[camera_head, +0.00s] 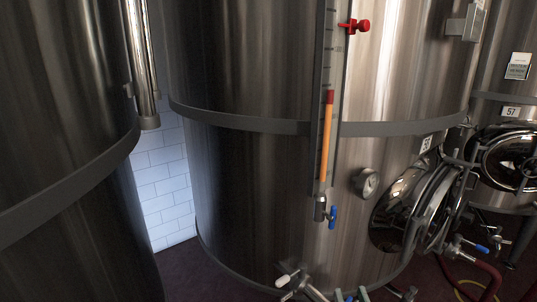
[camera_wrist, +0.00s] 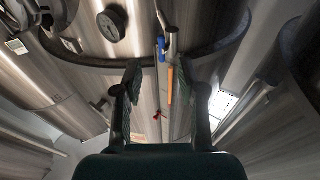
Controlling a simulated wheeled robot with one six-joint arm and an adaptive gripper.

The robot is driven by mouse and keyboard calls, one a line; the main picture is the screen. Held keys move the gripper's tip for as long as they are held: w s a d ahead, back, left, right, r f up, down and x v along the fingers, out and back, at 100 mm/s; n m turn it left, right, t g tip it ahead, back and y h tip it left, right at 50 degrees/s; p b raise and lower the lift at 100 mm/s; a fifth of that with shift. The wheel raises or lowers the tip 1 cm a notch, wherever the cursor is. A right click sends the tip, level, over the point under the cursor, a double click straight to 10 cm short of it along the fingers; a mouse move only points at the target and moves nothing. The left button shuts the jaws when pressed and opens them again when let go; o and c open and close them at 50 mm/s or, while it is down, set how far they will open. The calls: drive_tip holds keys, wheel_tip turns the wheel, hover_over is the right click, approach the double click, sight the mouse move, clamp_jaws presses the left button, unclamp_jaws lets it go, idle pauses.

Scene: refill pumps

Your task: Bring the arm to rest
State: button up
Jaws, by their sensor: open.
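My gripper (camera_wrist: 166,85) is open in the wrist view, its two dark fingers apart with nothing between them that they touch. Beyond the fingers, the wrist view shows the tank wall with its sight tube. The orange column (camera_wrist: 170,85) appears between the fingers, and the blue tap handle (camera_wrist: 162,48) lies above it. In the head view, small greenish tips show at the bottom edge below the tank; I cannot tell if they are my fingers.
A large steel tank (camera_head: 260,180) fills the head view. It bears a sight tube with an orange column (camera_head: 325,140), a red clamp (camera_head: 354,26), a blue-handled tap (camera_head: 332,216), a gauge (camera_head: 367,182) and a round hatch (camera_head: 405,210). Another tank (camera_head: 65,130) stands left. A hose (camera_head: 485,280) lies right.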

drive_tip(key=s+f+g, duration=0.2)
drive_tip(key=s+f, duration=0.7)
drive_tip(key=s, duration=0.1)
drive_tip(key=s+f+g, duration=0.1)
drive_tip(key=s+f, duration=0.2)
drive_tip(key=s, duration=1)
drive_tip(key=s+f+g, duration=0.2)
drive_tip(key=s+f, duration=0.1)
drive_tip(key=s, duration=1.1)
drive_tip(key=shift+s+f+h, duration=0.2)
drive_tip(key=shift+f+h, duration=0.05)
drive_tip(key=shift+h, duration=0.05)
